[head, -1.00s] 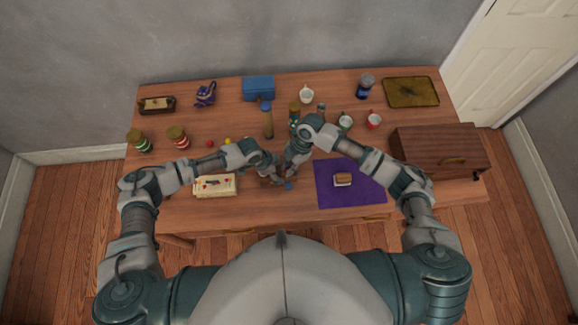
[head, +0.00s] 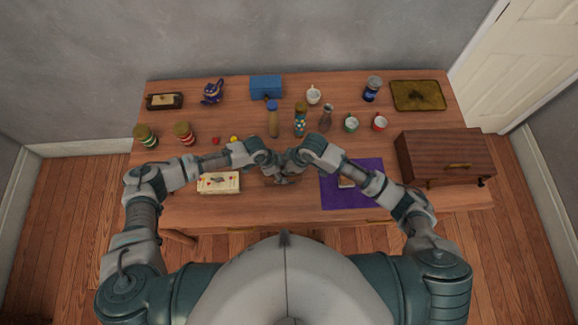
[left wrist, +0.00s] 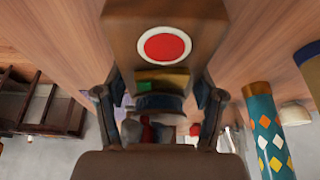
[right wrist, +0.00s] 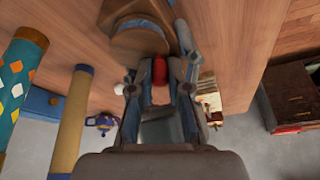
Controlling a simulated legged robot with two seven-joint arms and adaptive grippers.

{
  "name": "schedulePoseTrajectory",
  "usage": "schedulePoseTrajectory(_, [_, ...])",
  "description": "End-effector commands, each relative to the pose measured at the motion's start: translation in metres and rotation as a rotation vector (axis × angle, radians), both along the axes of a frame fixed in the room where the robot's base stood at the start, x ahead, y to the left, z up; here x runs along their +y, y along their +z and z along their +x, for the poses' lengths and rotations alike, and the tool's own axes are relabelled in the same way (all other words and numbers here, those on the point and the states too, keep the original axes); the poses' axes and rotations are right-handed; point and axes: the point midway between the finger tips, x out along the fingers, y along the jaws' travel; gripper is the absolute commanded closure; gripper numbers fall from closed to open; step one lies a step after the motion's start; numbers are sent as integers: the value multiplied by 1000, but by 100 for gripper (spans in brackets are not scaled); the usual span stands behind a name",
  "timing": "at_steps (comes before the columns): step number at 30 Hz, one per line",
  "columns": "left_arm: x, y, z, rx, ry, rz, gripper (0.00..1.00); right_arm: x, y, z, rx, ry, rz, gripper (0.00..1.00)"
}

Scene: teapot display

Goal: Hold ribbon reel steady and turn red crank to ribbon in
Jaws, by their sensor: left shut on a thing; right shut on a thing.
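The wooden ribbon reel sits near the table's front middle. In the head view my grippers largely hide it. In the left wrist view its wooden body (left wrist: 125,40) carries a red disc with a white ring, and my left gripper (left wrist: 158,100) is shut on it. In the right wrist view the rounded wooden reel (right wrist: 138,42) lies beyond my right gripper (right wrist: 160,85), which is shut on the red crank handle (right wrist: 160,70). In the head view my left gripper (head: 272,174) and right gripper (head: 288,166) are close together.
A purple mat (head: 366,196) lies right of the reel, partly under my right forearm. A cream box (head: 219,183) lies left. Behind stand a yellow-brown cylinder (head: 272,120), a patterned cylinder (head: 299,122) and several cups. A wooden chest (head: 445,155) stands at right.

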Motion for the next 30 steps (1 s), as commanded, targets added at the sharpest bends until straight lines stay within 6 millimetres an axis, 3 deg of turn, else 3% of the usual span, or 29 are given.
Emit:
schedulePoseTrajectory(12, [-3,1,-3,4,-6,-5,83,3,1,4,-5,-184,-2,100])
schedulePoseTrajectory(28, [-3,1,-3,4,-6,-5,83,3,1,5,-6,-208,-2,100])
schedulePoseTrajectory(29, [-3,1,-3,4,-6,-5,83,3,1,5,-6,-208,-2,81])
schedulePoseTrajectory(30, [-3,1,-3,4,-6,-5,83,2,1,5,-5,-207,-3,71])
